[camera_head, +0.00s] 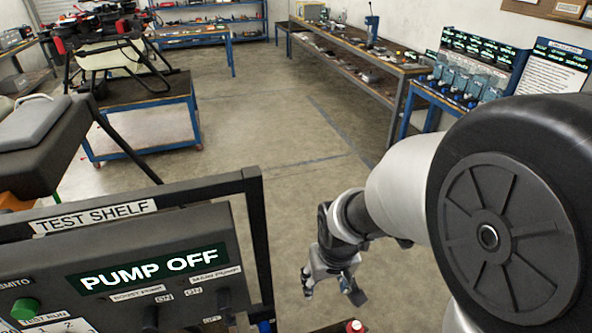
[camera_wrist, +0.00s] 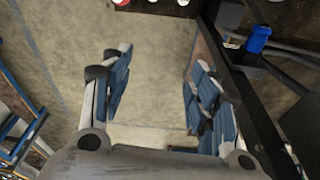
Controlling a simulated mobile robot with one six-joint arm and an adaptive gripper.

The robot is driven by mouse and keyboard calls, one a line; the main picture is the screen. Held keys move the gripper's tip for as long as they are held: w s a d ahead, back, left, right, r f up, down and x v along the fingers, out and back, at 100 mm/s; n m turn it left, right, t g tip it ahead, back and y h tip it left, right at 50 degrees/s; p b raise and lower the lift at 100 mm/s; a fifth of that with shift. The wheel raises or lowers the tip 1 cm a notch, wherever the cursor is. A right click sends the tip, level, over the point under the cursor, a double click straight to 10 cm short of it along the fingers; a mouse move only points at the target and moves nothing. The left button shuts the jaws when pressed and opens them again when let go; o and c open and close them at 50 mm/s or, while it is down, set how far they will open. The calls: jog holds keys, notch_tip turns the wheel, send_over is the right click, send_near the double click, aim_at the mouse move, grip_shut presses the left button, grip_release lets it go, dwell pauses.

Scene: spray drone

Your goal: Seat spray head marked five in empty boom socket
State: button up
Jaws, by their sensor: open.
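My gripper (camera_head: 331,290) hangs over the floor in the middle of the head view, its two fingers apart with nothing between them. In the wrist view my gripper (camera_wrist: 158,72) shows its blue-padded fingers wide open over bare floor. A small blue part (camera_wrist: 258,38) sits among dark bars at the upper right of the wrist view, apart from the fingers; I cannot tell what it is. No number five can be read on any part. I cannot make out the spray head or the empty boom socket.
A black test panel (camera_head: 150,270) reading "PUMP OFF" fills the lower left, under a "TEST SHELF" bar (camera_head: 95,217). A red-capped item (camera_head: 355,326) shows at the bottom edge. A blue cart (camera_head: 140,120) stands behind. A bench with blue units (camera_head: 462,82) stands right. The middle floor is clear.

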jog(key=a+f, duration=0.1)
jog(key=f, duration=0.7)
jog(key=s+a+f+n+g, duration=0.1)
jog(key=a+f, duration=0.1)
jog(key=f, duration=0.7)
jog(key=s+a+f+g, duration=0.1)
jog(key=f, duration=0.8)
jog(key=shift+s+a+p, duration=0.15)
jog(key=shift+a+p, duration=0.1)
jog(key=shift+p, duration=0.1)
jog(key=shift+r, duration=0.1)
notch_tip(320, 180, down, 9)
jog(key=b, duration=0.7)
jog(key=shift+b, duration=0.3)
grip_shut()
